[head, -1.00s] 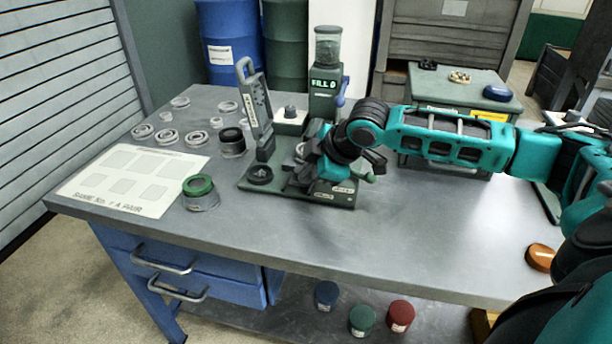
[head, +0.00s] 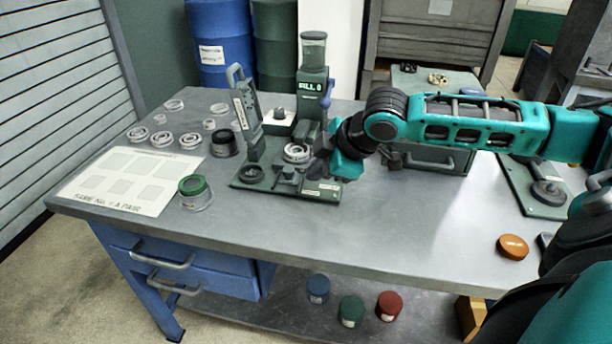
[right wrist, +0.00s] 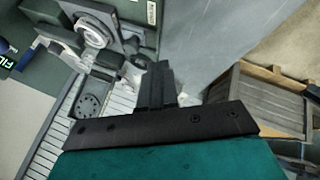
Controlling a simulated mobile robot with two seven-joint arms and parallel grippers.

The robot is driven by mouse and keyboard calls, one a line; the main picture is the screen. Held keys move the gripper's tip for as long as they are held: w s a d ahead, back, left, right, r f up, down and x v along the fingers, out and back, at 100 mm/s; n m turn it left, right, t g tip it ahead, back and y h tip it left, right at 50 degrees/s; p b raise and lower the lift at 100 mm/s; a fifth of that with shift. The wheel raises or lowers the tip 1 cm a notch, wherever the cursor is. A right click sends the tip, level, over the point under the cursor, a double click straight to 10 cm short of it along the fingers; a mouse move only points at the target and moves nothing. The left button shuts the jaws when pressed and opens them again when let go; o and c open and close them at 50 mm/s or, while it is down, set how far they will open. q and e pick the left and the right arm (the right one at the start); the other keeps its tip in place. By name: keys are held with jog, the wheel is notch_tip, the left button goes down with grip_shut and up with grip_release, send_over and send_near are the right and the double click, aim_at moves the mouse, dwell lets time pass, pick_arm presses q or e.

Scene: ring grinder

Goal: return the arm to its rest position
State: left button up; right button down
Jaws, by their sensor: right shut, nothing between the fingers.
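My right arm (head: 470,122), teal and black, reaches in from the right above the workbench. Its gripper (head: 318,168) is by the right side of the green grinder fixture (head: 250,183), partly hidden behind its own wrist. In the right wrist view the dark fingers (right wrist: 156,84) are together and empty. A pale metal ring (head: 297,152) sits on the fixture, and a ring also shows in the right wrist view (right wrist: 92,32). My left gripper is not seen.
A FILL machine (head: 312,85) stands behind the fixture. A white marked card (head: 130,180), several loose rings (head: 189,140) and a green-topped jar (head: 194,194) are at left. An orange disc (head: 512,246) lies at right. The bench's front middle is clear.

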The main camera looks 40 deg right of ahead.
jog(key=shift+v, duration=1.6)
jog(key=shift+a+r, duration=0.1)
jog(key=shift+n+g+y, duration=0.3)
jog(key=shift+g+y, duration=0.2)
jog(key=shift+g, duration=0.1)
jog(key=s+a+f, duration=0.1)
jog(key=a+f, duration=0.1)
jog(key=a, duration=0.1)
jog(key=s+a+f, duration=0.1)
jog(key=a+f, duration=0.4)
jog(key=shift+s+a, duration=0.3)
jog(key=shift+s, duration=0.1)
jog(key=s+a+f+m, duration=0.2)
jog(key=s+a+f, duration=0.2)
jog(key=a, duration=0.2)
jog(key=s+f+m+g+h, duration=0.25)
jog(key=s+f+m, duration=0.35)
jog(key=s+m, duration=0.5)
jog(key=w+a+f+n+t+y, duration=0.1)
jog(key=w+a+f+n+t, duration=0.1)
jog(key=w+f+t, duration=0.3)
jog(key=shift+w+f+n+t, duration=0.3)
jog(key=shift+f+n+t, duration=0.2)
jog(key=shift+f+t, duration=1.05)
